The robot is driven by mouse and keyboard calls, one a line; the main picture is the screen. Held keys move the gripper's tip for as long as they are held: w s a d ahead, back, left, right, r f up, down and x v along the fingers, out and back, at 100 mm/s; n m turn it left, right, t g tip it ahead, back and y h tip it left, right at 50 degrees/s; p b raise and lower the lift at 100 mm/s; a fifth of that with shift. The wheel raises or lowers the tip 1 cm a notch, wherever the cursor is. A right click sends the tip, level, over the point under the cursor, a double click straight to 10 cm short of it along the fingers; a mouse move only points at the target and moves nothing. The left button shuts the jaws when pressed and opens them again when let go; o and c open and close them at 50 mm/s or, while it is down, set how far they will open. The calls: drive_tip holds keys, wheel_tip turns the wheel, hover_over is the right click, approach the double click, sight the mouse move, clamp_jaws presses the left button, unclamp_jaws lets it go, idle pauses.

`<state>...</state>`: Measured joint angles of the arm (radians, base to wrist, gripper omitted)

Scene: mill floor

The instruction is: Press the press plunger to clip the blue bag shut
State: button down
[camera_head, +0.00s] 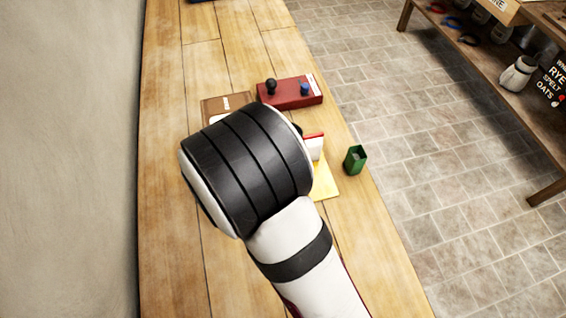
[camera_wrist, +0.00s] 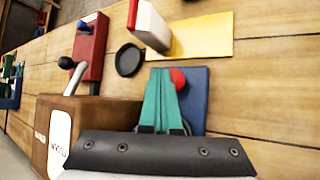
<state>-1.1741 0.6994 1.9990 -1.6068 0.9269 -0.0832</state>
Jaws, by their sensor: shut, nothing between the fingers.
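My gripper (camera_wrist: 160,76) shows in the wrist view as two teal fingers that meet at their tips, shut and empty. A red ball-shaped knob (camera_wrist: 178,79), which may be the press plunger, shows just right of the fingertips. A flat blue piece (camera_wrist: 197,96) lies beside and behind the fingers, partly hidden by them. I cannot tell whether it is the blue bag or part of the press, or whether the fingertips touch the knob. In the head view, my thick black wrist covers this spot and the fingers.
A red box (camera_head: 297,95) with a black knob and a blue part stands farther along the bench. A brown box (camera_head: 222,104) is left of it. A white-and-red object (camera_wrist: 151,25) stands by a yellow sheet (camera_wrist: 202,36). A green container (camera_head: 355,161) sits near the right edge.

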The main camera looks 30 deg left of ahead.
drive_tip(key=shift+f, duration=0.35)
idle(0.5)
drive_tip(key=shift+r, duration=1.35)
wheel_tip(320, 180, up, 5)
idle(0.4)
